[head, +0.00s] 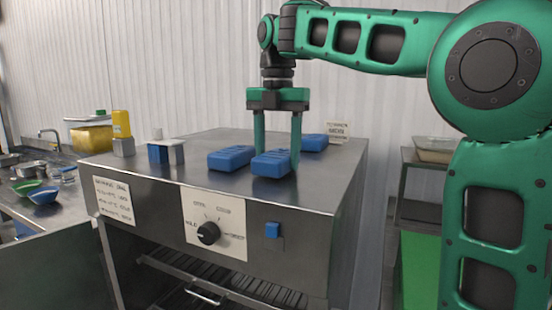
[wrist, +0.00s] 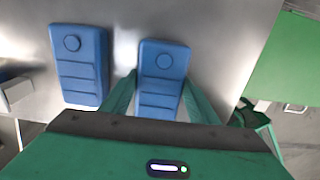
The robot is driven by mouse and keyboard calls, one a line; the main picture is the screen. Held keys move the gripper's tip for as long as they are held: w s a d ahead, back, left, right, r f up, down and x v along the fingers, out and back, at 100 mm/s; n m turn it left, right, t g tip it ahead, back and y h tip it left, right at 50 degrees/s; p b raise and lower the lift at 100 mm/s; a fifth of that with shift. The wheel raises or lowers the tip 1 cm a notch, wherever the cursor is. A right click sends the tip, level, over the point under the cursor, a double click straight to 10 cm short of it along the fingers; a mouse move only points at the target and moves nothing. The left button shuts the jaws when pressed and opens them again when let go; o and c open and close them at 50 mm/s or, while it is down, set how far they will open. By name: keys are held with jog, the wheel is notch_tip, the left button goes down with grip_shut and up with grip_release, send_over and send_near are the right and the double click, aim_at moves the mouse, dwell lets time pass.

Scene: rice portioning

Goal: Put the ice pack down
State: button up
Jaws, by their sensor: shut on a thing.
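My gripper (head: 278,160) is shut on a blue ice pack (head: 270,165) at the top of the steel cabinet (head: 200,195), near its front edge. One finger is on each side of the pack. In the wrist view the held pack (wrist: 163,60) lies between the two green fingers. The pack looks level and is at or very close to the steel top; I cannot tell whether it touches. A second blue ice pack (head: 231,158) lies to its left, apart from it, and shows in the wrist view (wrist: 78,65). A third blue pack (head: 314,142) lies behind, to the right.
A blue and grey block-like item (head: 165,152) and a yellow bottle (head: 122,124) stand at the left of the top. A small sign (head: 338,130) stands at the back right. Bowls (head: 43,195) sit on the left counter. The cabinet's front right top is clear.

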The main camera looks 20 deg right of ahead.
aim_at(277, 153)
jog(key=shift+f, duration=0.15)
jog(key=o, duration=1.3)
jog(key=shift+f, duration=0.1)
notch_tip(277, 153, up, 7)
jog(key=shift+f, duration=0.1)
jog(key=shift+r, duration=0.45)
